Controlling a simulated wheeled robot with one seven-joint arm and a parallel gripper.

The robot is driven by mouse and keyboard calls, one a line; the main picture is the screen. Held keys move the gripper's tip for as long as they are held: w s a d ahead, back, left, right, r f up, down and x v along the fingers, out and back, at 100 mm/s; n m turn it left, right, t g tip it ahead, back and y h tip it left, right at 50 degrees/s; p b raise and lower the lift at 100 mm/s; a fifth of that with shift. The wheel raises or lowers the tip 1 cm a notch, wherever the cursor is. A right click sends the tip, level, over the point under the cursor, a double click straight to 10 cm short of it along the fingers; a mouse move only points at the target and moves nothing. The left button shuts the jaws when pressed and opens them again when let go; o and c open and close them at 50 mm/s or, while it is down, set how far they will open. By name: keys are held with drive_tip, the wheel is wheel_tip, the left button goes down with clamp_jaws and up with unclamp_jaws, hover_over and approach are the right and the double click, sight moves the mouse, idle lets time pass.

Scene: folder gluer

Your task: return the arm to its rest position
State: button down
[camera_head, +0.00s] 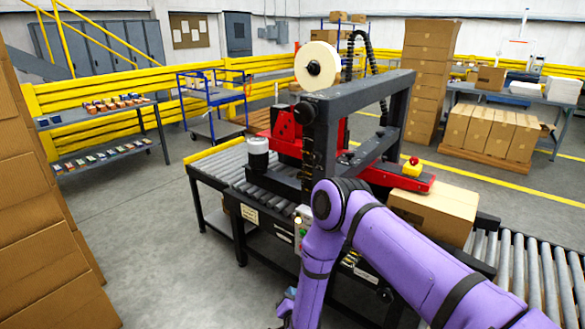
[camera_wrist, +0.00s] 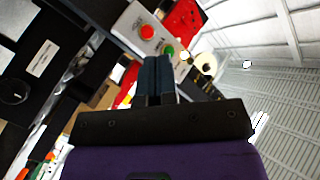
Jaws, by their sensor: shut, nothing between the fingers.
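My arm, purple with black bands, reaches across the lower right of the head view and bends down at its elbow. My gripper (camera_wrist: 156,62) shows in the wrist view with its two dark fingers together and nothing between them. In that view, the fingertips appear just below a pale control box (camera_wrist: 133,27) with a red button (camera_wrist: 147,32) and a green button (camera_wrist: 168,50). I cannot tell the gap between them. In the head view my gripper is mostly hidden behind the arm at the bottom edge.
The black-framed machine (camera_head: 350,95) with a tape roll (camera_head: 317,66) stands close ahead of the arm. A carton (camera_head: 433,213) sits on its roller conveyor (camera_head: 528,262). Stacked cartons (camera_head: 38,215) rise at the left. Grey floor (camera_head: 165,235) between is clear.

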drive_tip(key=w+d+r+n+g+y, duration=0.1)
drive_tip(key=w+r, duration=0.4)
drive_tip(key=r, duration=0.6)
drive_tip(key=w+d+r+n+g, duration=0.1)
drive_tip(key=w+r, duration=0.4)
drive_tip(key=r, duration=0.6)
drive_tip(key=s+d+r+n+g, duration=0.15)
drive_tip(key=d+r, duration=0.35)
drive_tip(key=r, duration=0.5)
drive_tip(key=s+d+r+n+g, duration=0.1)
drive_tip(key=s+d+r+g, duration=0.3)
drive_tip(key=r, duration=0.7)
drive_tip(key=s+d+r+n+h, duration=0.1)
drive_tip(key=s+d+r+h, duration=0.1)
drive_tip(key=s+d+r, duration=1.2)
drive_tip(key=s+d+r+g, duration=0.1)
drive_tip(key=s+d, duration=0.2)
drive_tip(key=s, duration=0.8)
drive_tip(key=s+d+g+h, duration=0.1)
drive_tip(key=s+d+g, duration=0.1)
drive_tip(key=s, duration=1)
drive_tip(key=shift+s+d+r, duration=0.2)
drive_tip(key=shift+d+r, duration=0.15)
drive_tip(key=shift+d, duration=0.1)
